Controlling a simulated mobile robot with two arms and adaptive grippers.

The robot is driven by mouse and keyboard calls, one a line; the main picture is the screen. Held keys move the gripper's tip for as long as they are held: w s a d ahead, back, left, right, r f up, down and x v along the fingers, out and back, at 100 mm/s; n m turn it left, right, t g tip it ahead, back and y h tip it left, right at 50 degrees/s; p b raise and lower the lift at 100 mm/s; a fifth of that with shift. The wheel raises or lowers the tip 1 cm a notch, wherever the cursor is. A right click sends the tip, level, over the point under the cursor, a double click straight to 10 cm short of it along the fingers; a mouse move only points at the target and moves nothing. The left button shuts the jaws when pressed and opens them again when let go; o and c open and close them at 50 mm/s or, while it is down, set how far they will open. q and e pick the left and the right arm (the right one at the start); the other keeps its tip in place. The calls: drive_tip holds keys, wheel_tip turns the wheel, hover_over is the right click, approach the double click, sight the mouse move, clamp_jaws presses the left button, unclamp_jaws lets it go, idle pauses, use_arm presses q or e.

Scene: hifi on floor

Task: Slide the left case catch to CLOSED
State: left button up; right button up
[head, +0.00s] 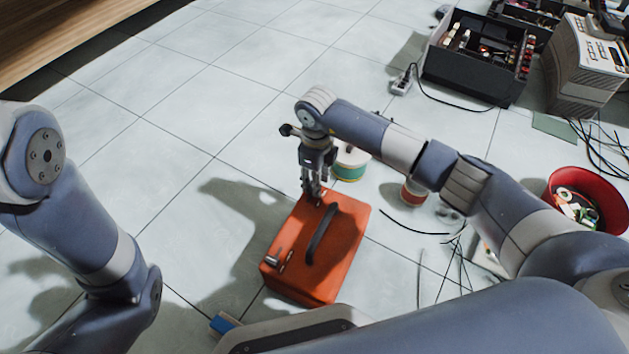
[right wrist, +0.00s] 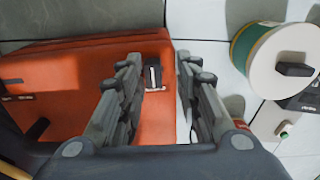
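The orange case (head: 318,245) lies on the tiled floor, with a black handle (head: 321,234) along its top. One catch with silver parts (head: 276,258) sits at its near left end. Another catch, dark with a silver strip (right wrist: 152,76), sits at the far end in the right wrist view. My right gripper (head: 314,193) points down over that far end. Its fingers (right wrist: 159,62) are apart, with the dark catch between them, nearer the left finger; contact cannot be told. My left arm is at the left; its gripper is not in view. Catch lettering is too small to read.
A white and green spool (head: 350,163) stands close beyond my right gripper. A smaller spool (head: 413,192), loose black wires (head: 412,222) and a red bowl (head: 587,190) lie right.

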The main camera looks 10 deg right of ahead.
wheel_tip(320, 180, up, 12)
idle(0.7)
idle(0.4)
